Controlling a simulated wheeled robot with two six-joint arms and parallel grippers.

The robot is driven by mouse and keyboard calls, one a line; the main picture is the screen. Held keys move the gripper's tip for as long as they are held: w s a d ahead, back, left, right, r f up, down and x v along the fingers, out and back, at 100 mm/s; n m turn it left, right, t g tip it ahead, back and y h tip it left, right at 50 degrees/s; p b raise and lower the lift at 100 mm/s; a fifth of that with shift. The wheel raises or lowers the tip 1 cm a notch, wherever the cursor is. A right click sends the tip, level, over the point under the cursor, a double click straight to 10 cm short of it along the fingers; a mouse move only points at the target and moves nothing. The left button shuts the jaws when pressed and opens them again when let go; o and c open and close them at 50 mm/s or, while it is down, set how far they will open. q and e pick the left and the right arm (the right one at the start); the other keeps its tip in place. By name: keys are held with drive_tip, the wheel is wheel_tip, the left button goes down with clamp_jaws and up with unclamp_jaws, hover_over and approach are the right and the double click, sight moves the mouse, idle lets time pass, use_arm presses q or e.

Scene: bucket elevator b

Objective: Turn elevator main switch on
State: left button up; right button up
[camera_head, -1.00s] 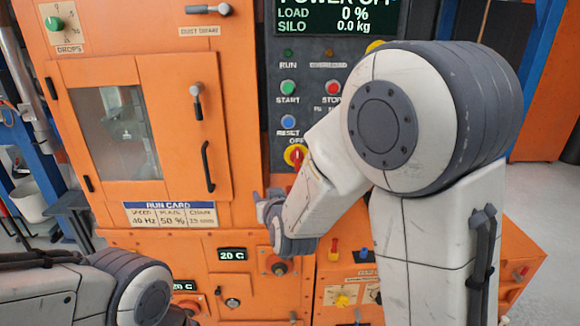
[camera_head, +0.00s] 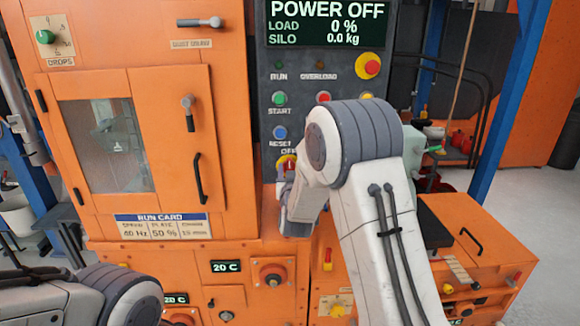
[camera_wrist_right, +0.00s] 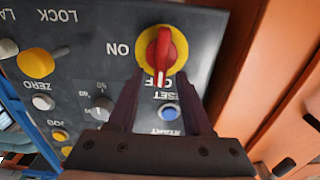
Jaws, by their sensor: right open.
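The main switch (camera_head: 287,162) is a red knob on a yellow disc on the dark control panel, partly covered by my right arm in the head view. In the right wrist view, which is upside down, the switch (camera_wrist_right: 163,52) shows clearly, with ON beside it and OFF partly covered. The white mark on the knob points to OFF. My right gripper (camera_wrist_right: 160,92) is open, its two fingers pointing at the switch from either side, with nothing between them. Whether they touch it I cannot tell. The display (camera_head: 327,22) reads POWER OFF. My left gripper is out of view.
The START button (camera_head: 279,99), RESET button (camera_head: 279,132) and a red-on-yellow stop button (camera_head: 368,66) are on the same panel. An orange cabinet door with a black handle (camera_head: 199,178) is to the left. A yellow knob (camera_wrist_right: 36,63) shows in the wrist view.

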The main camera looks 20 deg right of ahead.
drive_tip(key=shift+w+d, duration=0.1)
drive_tip(key=shift+w, duration=0.3)
clamp_jaws()
drive_tip(key=shift+f, duration=0.1)
